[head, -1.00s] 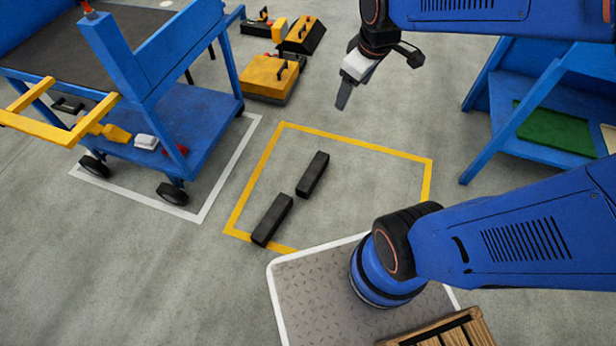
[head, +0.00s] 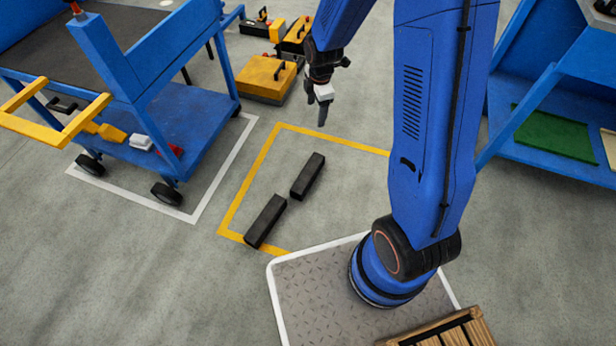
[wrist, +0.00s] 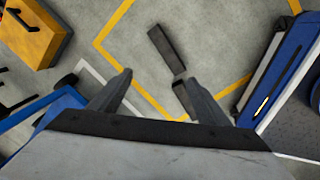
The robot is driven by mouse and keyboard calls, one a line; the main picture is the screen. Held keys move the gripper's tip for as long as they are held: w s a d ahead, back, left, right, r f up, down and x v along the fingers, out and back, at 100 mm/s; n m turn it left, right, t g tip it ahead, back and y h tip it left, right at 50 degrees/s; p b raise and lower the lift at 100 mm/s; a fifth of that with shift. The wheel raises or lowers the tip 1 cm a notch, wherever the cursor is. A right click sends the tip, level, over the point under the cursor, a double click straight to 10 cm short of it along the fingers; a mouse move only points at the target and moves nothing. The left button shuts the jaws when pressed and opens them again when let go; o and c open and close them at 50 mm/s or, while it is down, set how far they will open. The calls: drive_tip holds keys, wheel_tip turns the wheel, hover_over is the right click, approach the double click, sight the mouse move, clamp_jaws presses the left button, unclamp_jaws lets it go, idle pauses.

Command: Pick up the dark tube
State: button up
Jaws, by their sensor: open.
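Two dark, box-like tubes lie on the floor inside the yellow outline. In the head view the nearer one (head: 266,221) and the farther one (head: 307,177) lie nearly end to end with a small gap. Both show in the wrist view, one in full view (wrist: 166,47) and one (wrist: 180,92) partly hidden behind the right finger. I cannot tell which of them is the named tube. My gripper (head: 322,115) hangs above the floor beyond the farther tube, fingers pointing down. In the wrist view its fingers (wrist: 157,77) are apart with nothing between them.
A blue cart (head: 205,110) with a yellow handle stands at the left. A yellow case (head: 263,80) and other cases lie at the back. A blue bench (head: 540,125) stands at the right. My base has a wooden crate (head: 440,330) on it. The floor around the tubes is clear.

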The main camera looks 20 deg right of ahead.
wheel_tip(320, 180, down, 12)
drive_tip(key=w+a+n, duration=0.1)
drive_tip(key=w+n, duration=0.1)
drive_tip(key=n, duration=0.2)
drive_tip(key=n+g, duration=0.2)
drive_tip(key=n, duration=0.3)
approach(308, 172)
drive_tip(key=f, duration=1.1)
drive_tip(key=shift+s+a, duration=0.15)
drive_tip(key=shift+s, duration=0.1)
drive_tip(key=shift+r, duration=0.1)
clamp_jaws()
